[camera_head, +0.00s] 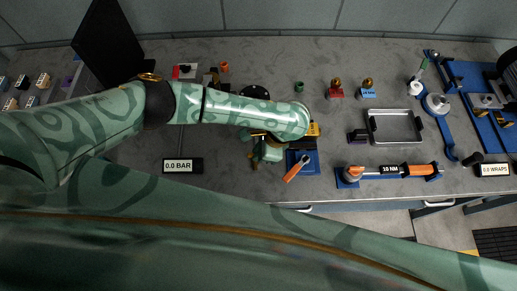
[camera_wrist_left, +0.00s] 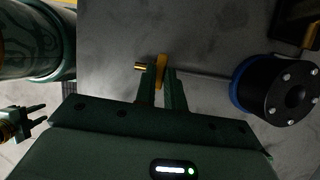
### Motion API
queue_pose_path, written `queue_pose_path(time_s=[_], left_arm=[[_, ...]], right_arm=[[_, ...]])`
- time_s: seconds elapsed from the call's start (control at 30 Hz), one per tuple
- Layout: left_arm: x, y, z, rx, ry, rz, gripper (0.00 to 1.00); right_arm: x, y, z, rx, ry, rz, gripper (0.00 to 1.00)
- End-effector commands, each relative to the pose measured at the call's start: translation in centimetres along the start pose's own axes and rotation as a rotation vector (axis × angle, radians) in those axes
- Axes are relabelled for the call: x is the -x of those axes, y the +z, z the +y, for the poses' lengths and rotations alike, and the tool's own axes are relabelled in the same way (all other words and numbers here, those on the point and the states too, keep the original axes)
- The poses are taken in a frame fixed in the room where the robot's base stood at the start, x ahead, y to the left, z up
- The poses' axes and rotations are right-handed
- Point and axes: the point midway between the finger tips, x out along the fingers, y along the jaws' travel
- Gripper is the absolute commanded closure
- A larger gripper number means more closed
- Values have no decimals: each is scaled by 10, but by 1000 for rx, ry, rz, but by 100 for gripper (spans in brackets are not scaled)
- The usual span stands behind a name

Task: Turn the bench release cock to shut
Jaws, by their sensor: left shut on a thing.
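The release cock shows in the left wrist view as a yellow handle (camera_wrist_left: 162,65) with a short brass stub on its left. My left gripper (camera_wrist_left: 162,88) is shut on the yellow handle, one finger on each side. In the head view my left gripper (camera_head: 262,152) is low over the bench, and my arm hides most of the cock there. My right gripper (camera_wrist_left: 37,117) shows at the left edge of the left wrist view, away from the cock, with its two fingers apart and nothing between them. It is not in the head view.
A black flanged cylinder (camera_wrist_left: 290,92) stands right of the cock in the wrist view. A "0.0 BAR" display (camera_head: 182,166) is left of the gripper in the head view. An orange-handled tool (camera_head: 297,168) on a blue base is close on the right. A metal tray (camera_head: 394,141) lies farther right.

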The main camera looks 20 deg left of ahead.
Motion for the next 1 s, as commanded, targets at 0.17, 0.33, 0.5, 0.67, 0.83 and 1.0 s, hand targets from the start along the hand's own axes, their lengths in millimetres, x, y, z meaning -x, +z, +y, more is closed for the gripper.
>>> queue_pose_path(time_s=[0.17,0.33,0.5,0.67,0.83,1.0], left_arm=[[4,2,2,-92,-37,-3,100],[4,3,4,-222,-89,-3,100],[4,3,5,-372,-151,-3,100],[3,4,7,-512,-209,-2,100],[2,5,8,-662,-271,-2,100],[1,5,9,-811,-332,-1,100]], right_arm=[[19,-3,1,-1,1,3,64],[38,-6,0,-2,0,5,64],[56,-10,0,-2,-1,8,64],[70,-11,1,-2,-1,9,64],[83,-13,1,-2,-1,9,64],[94,-14,2,-2,-1,10,64]])
